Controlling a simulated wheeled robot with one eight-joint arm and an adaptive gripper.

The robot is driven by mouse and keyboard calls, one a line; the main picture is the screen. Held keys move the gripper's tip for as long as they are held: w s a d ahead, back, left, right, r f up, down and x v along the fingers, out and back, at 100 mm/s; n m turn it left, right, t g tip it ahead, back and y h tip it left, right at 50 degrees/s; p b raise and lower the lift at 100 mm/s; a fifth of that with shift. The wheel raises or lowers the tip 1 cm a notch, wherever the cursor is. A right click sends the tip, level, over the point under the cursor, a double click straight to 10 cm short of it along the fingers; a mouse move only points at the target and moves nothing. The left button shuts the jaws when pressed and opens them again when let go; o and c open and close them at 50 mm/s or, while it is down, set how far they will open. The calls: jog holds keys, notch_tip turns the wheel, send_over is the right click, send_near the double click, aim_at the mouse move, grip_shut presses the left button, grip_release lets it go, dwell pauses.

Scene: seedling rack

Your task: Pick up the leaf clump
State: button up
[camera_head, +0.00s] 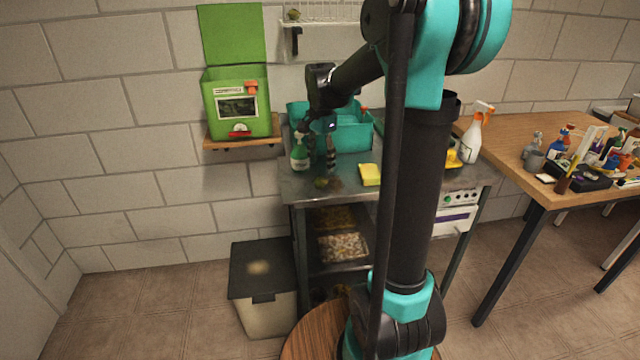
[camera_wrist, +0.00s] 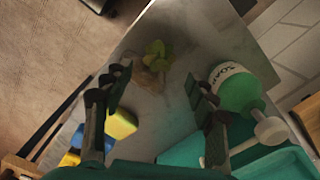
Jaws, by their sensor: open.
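The leaf clump (camera_head: 320,183) is a small green tuft near the front edge of the metal worktop. It also shows in the wrist view (camera_wrist: 157,50), lying on the bare surface just beyond the fingertips, roughly centred between them. A brownish patch lies right beside it. My gripper (camera_head: 319,160) points down above the worktop, close to the clump. In the wrist view my gripper (camera_wrist: 156,88) has its two fingers spread wide with nothing between them. The clump looks apart from both fingers.
A green soap bottle (camera_head: 299,157) stands close beside my gripper; it also shows next to the right finger (camera_wrist: 238,88). A yellow sponge (camera_head: 370,175) lies to the right. A teal bin (camera_head: 352,137) stands behind. A lidded bin (camera_head: 263,270) stands on the floor at the left.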

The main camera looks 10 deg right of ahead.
aim_at(321, 178)
jog(key=shift+f, duration=3.25)
jog(key=shift+c, duration=0.4)
jog(key=c, duration=0.8)
